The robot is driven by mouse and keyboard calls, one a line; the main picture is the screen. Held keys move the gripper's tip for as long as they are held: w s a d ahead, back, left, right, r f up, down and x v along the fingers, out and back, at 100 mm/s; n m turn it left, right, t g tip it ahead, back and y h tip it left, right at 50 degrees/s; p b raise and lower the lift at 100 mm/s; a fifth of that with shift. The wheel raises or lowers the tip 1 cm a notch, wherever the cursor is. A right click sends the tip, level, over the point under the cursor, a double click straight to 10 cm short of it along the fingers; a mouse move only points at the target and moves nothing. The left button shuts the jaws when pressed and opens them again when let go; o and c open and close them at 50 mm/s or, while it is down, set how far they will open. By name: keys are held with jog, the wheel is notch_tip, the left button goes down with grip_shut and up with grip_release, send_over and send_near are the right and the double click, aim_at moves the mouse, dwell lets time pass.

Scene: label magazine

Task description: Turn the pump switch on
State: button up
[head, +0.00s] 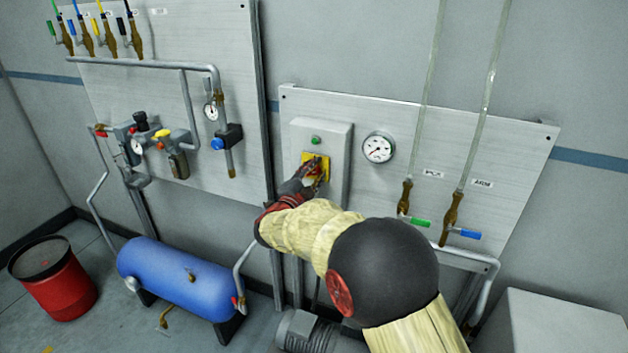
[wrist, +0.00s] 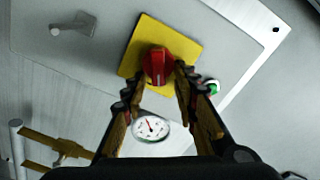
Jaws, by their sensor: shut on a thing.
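The pump switch is a red rotary knob (wrist: 158,67) on a yellow square plate (wrist: 187,38), mounted on a grey box (head: 337,142). In the wrist view my gripper (wrist: 160,80) has one finger on each side of the knob, shut on it. In the head view my gripper (head: 312,178) reaches the yellow plate and hides most of the knob. A green button or lamp (head: 316,140) sits above the plate on the same box; it also shows in the wrist view (wrist: 212,87).
A round gauge (head: 377,148) is right of the box. Brass valves with green (head: 420,222) and blue (head: 470,234) handles are further right. A blue tank (head: 180,280) and a red bin (head: 62,285) stand on the floor at left.

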jog(key=m+b, duration=0.1)
jog(key=f+m+b, duration=0.1)
jog(key=m+b, duration=0.1)
jog(key=shift+s+d+f, duration=0.1)
jog(key=shift+d+f, duration=0.1)
jog(key=shift+f, duration=0.1)
jog(key=shift+f+m+b, duration=0.15)
jog(key=shift+m+b, duration=0.75)
jog(key=shift+m, duration=0.5)
jog(key=o, duration=0.7)
jog(key=shift+f, duration=0.1)
jog(key=o, duration=0.5)
jog(key=shift+r, duration=0.35)
